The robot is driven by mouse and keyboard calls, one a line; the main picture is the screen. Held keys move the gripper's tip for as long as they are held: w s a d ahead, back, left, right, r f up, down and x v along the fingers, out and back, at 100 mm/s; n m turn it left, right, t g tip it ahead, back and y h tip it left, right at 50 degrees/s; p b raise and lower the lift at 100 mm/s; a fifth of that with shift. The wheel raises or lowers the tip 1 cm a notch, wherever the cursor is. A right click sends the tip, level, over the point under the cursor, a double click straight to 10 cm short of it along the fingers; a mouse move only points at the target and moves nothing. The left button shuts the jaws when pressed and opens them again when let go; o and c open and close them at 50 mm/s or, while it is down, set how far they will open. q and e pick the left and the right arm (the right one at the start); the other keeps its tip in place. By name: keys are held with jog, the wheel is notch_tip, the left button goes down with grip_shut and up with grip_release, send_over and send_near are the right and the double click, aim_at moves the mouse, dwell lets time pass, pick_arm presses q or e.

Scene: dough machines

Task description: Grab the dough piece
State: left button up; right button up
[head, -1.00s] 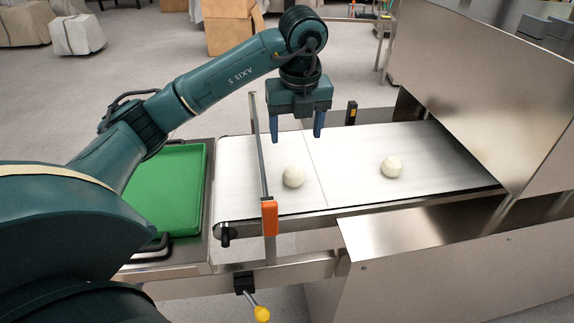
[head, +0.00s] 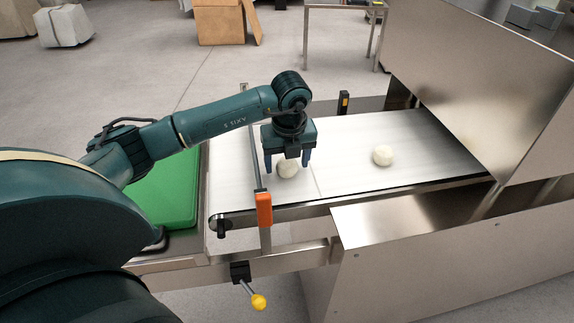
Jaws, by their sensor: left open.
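Two round, pale dough pieces lie on the white conveyor belt. The nearer-left dough piece (head: 287,170) sits at my left gripper (head: 287,171), partly covered by it from above. The left gripper points down and is open, its blue fingertips showing on either side of this dough piece in the picture. I cannot tell whether they touch it. The other dough piece (head: 383,155) lies farther right on the belt (head: 345,140), clear of the gripper. My right gripper is not in view.
A green tray (head: 172,190) is left of the belt, partly behind my left arm. An upright rod with an orange block (head: 264,209) stands at the belt's near edge. A metal machine housing (head: 490,80) rises at the right. A yellow-knobbed lever (head: 259,302) sticks out below.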

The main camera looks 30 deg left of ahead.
pick_arm(q)
jog(key=shift+f, duration=0.4)
jog(key=shift+c, duration=0.2)
jog(key=c, duration=1)
